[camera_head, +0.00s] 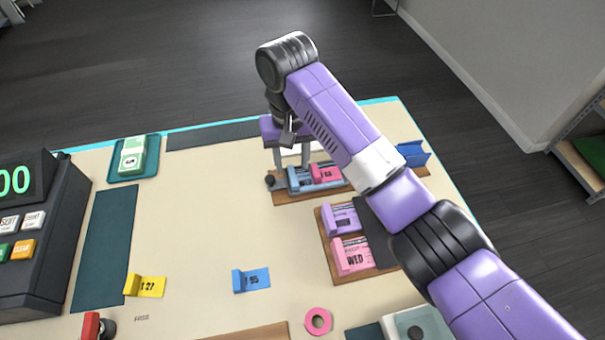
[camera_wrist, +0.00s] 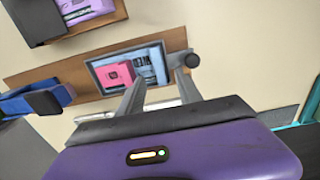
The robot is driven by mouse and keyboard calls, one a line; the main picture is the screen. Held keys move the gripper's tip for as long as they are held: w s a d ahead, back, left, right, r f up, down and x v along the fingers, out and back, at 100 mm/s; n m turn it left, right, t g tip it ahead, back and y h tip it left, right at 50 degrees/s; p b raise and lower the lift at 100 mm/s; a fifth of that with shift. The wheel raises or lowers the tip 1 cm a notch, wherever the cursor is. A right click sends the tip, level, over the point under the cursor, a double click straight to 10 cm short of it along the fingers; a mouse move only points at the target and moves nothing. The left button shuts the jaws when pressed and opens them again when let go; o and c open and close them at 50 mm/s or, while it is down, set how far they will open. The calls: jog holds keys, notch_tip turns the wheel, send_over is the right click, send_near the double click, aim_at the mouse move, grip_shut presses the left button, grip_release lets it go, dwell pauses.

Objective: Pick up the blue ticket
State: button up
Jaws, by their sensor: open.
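A blue ticket (camera_head: 251,279) with dark print lies on the cream table top, at the lower middle of the head view. It is not seen in the wrist view. My gripper (camera_head: 291,160) is open and empty, with its fingers pointing down at the back of the table, well away from that ticket. Whether the fingers touch the holder I cannot tell.
A yellow ticket (camera_head: 146,286) lies left of the blue one. A pink tape ring (camera_head: 318,321) is at the front. A second board (camera_head: 325,221) has purple and pink blocks. A register (camera_head: 35,245) stands left. The table's middle is clear.

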jog(key=shift+f, duration=1.1)
grip_shut()
jog(key=shift+r, duration=0.15)
notch_tip(320, 180, up, 25)
jog(key=p, duration=0.6)
jog(key=shift+p, duration=0.3)
